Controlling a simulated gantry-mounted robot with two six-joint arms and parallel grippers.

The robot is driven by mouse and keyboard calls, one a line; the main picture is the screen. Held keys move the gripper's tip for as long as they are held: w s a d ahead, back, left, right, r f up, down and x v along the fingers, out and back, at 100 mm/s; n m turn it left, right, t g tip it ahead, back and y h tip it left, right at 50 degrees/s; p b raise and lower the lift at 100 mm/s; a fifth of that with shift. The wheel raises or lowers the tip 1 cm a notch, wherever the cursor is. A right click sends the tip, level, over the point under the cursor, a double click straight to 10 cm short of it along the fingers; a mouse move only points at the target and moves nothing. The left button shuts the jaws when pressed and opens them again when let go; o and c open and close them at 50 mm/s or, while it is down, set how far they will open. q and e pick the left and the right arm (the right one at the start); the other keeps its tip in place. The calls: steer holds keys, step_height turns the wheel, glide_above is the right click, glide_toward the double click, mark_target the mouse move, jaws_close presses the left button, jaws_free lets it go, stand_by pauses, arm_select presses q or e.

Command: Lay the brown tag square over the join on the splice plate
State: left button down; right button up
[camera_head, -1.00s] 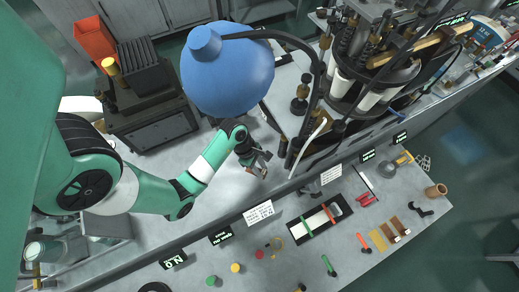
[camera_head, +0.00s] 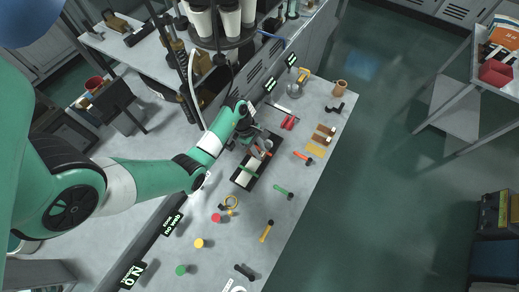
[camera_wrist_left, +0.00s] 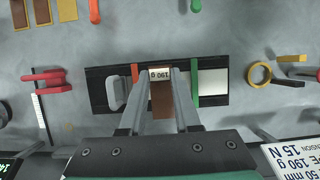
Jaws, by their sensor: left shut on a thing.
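The splice plate is a black base (camera_wrist_left: 97,78) with a white strip (camera_wrist_left: 212,82) along it; it also shows in the head view (camera_head: 238,180). An orange band (camera_wrist_left: 135,73) and a green band (camera_wrist_left: 195,88) cross it. My left gripper (camera_head: 261,151) is over the plate. In the left wrist view its two fingers (camera_wrist_left: 160,75) are shut on the brown tag (camera_wrist_left: 161,101), between the two bands. The tag looks roughly square to the strip. The join is hidden, and contact with the plate cannot be told. My right gripper is not in view.
More brown tags (camera_head: 326,130) and a yellow one (camera_head: 315,150) lie beyond the plate. Red pliers (camera_head: 289,122), a yellow ring (camera_head: 231,202) and a green-handled tool (camera_head: 283,191) lie around it. The bench's front edge is on the right, with floor beyond.

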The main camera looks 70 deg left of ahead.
arm_select(q)
steer(key=shift+r, duration=0.1)
steer(key=shift+f+b, duration=1.35)
steer(key=shift+f, duration=1)
steer(key=shift+p, duration=0.5)
steer(key=shift+f+b, duration=0.55)
steer(key=shift+f, duration=0.15)
steer(key=shift+c, duration=0.3)
jaws_free()
stand_by(0.4)
